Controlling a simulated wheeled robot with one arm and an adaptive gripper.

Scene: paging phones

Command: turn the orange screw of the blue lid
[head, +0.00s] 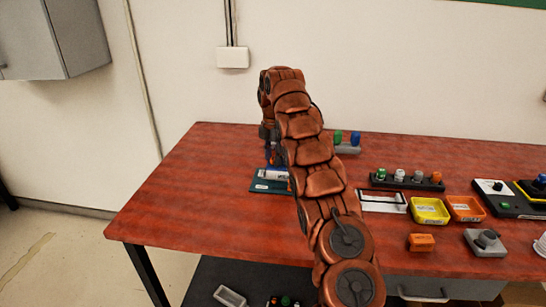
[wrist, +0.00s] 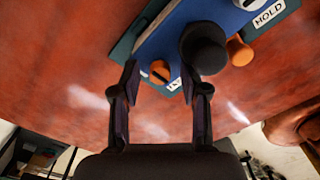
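The blue lid (wrist: 170,38) is on a teal base at the top of the wrist view, with a "HOLD" label at its far right. An orange screw (wrist: 161,68) with a dark slot sits at its near edge. My gripper (wrist: 160,76) is open, its two dark fingers apart on either side of the screw in this view. I cannot tell whether either finger touches it. In the head view the teal base (head: 262,187) lies on the table's left part, and my arm hides much of the lid. The screw is not clear there.
A black round knob (wrist: 204,48) stands close to the right finger, with another orange part (wrist: 239,50) beyond it. The red table (head: 190,190) is clear on the left. Yellow (head: 430,211) and orange (head: 466,208) trays and a rack of knobs (head: 405,180) stand right of my arm.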

